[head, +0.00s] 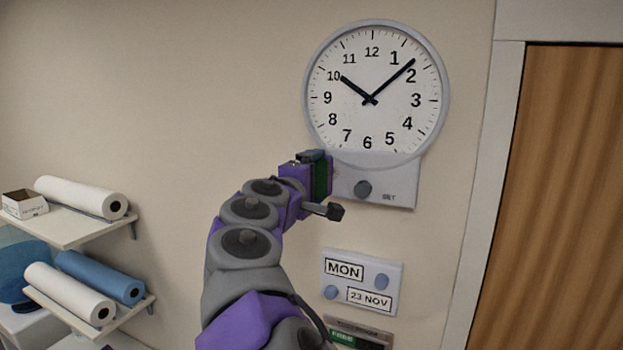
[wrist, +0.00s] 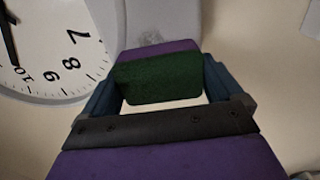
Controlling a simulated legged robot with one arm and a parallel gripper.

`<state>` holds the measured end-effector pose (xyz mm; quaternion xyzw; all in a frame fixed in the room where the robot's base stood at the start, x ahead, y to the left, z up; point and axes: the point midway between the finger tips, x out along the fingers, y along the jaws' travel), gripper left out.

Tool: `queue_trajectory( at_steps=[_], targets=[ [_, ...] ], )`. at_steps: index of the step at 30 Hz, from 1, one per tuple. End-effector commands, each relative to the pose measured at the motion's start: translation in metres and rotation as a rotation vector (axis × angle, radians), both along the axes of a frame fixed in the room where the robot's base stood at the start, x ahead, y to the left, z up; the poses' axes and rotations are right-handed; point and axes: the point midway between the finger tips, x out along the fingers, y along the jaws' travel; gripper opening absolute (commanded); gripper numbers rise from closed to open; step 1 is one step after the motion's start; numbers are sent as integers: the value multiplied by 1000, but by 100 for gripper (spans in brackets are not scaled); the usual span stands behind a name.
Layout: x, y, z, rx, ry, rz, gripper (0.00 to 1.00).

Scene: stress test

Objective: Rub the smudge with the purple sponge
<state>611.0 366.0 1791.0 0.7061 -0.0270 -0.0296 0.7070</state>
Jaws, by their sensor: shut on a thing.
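My gripper (head: 318,160) is shut on the purple sponge (wrist: 155,49), which also shows a green layer. In the wrist view, my gripper's dark blue fingers (wrist: 163,82) hold it from both sides. In the head view, the sponge (head: 321,178) is partly hidden by my gripper, at the left end of the grey panel under the wall clock. I cannot tell whether it touches the panel or wall.
The round clock (head: 375,90) is above and right of my gripper, with its grey panel (head: 395,188) below. A date plate (head: 362,282) is lower. Shelves (head: 75,225) with rolls are at left; a brown door (head: 570,200) is at right. The wall between shelves and clock is clear.

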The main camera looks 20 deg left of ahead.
Motion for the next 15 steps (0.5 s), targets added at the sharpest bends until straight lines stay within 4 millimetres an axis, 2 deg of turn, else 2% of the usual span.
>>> queue_trajectory(
  at_steps=[6, 15],
  targets=[
    [-24, 3, 2, 0, -6, 2, 69],
    [-48, 8, 1, -1, -4, 2, 69]
  ],
)
